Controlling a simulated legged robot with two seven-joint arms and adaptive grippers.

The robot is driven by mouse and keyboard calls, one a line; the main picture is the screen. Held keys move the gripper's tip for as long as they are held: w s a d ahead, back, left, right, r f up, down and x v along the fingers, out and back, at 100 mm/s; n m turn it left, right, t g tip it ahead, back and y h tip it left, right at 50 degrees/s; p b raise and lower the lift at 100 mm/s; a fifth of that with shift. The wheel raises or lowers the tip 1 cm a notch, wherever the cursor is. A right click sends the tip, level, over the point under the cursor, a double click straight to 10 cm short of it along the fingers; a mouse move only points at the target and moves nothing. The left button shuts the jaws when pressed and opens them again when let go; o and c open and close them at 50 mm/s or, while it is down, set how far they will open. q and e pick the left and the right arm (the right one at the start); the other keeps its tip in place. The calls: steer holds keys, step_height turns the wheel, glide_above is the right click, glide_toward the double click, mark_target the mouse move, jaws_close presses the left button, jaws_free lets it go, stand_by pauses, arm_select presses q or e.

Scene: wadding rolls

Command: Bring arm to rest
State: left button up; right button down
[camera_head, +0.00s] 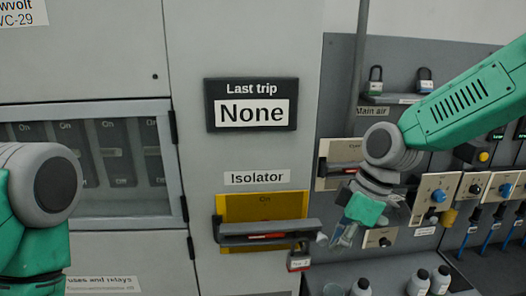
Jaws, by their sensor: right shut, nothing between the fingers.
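My right arm comes in from the right, green with grey joints. My right gripper (342,238) points down and left, with its fingers shut and empty. It is in front of the grey panel, just right of the yellow isolator plate (233,203). The isolator's dark handle (265,232) lies level across the plate, and a red padlock (299,262) hangs at its right end. I cannot tell the exact gap between the fingers and the handle. Only a grey joint and green link of my left arm show at the left edge; its gripper is out of view.
A grey cabinet bears a "Last trip None" sign (251,104) and a window with several switches (118,150). Two padlocks stand on a small shelf (392,99). Knob plates (435,196) are at right. Several bottles (419,281) stand below my right gripper.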

steer(key=s+d+f+m+b, duration=0.15)
steer(key=s+f, duration=0.25)
steer(key=f, duration=0.5)
steer(key=s+d+f+m+h+b, duration=0.1)
steer(key=s+f+m+b, duration=0.15)
steer(key=f, duration=0.65)
steer(key=s+d+f+m+b, duration=0.1)
steer(key=s+d+f+m, duration=0.2)
steer(key=f, duration=0.5)
steer(key=s+d+f+m+h+b, duration=0.1)
steer(key=s+d+f+m+b, duration=0.1)
steer(key=s+f, duration=0.5)
steer(key=s+d+f+m+h+b, duration=0.1)
steer(key=s+d+f+m+b, duration=0.2)
steer(key=s, duration=0.7)
step_height(320, 180, down, 4)
steer(key=shift+s+d+f+m+t+h, duration=0.1)
steer(key=shift+s+d+m+t+h, duration=0.25)
steer(key=shift+d+m, duration=0.7)
steer(key=shift+w+a, duration=0.1)
steer(key=shift+w, duration=0.05)
steer(key=shift+a, duration=0.25)
